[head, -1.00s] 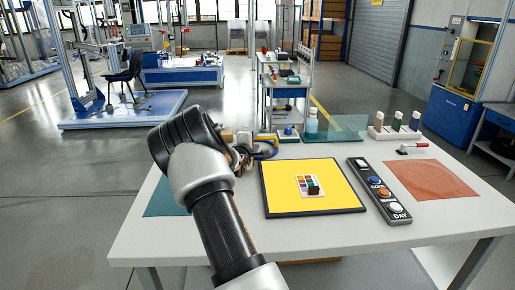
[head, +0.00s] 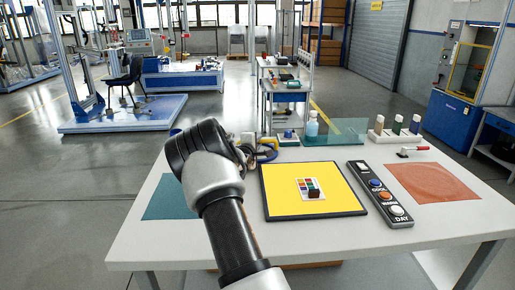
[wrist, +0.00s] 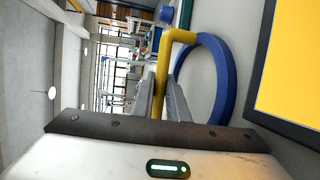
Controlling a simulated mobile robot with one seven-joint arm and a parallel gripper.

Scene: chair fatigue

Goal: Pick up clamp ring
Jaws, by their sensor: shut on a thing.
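The clamp ring (wrist: 232,82) is a blue ring with a bent yellow bar. In the wrist view it stands out large, with the yellow bar between the fingers of my gripper (wrist: 168,98). My gripper is shut on that bar. In the head view part of the ring (head: 268,154) shows just right of my wrist, near the back of the white table. My arm hides most of my fingers there. I cannot tell whether the ring touches the table.
A yellow panel with a black frame (head: 345,207) lies right of my arm. A button box (head: 380,193), a reddish mat (head: 435,190) and several bottles (head: 312,124) are farther right and back. A teal mat (head: 160,205) lies left. The table's front is clear.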

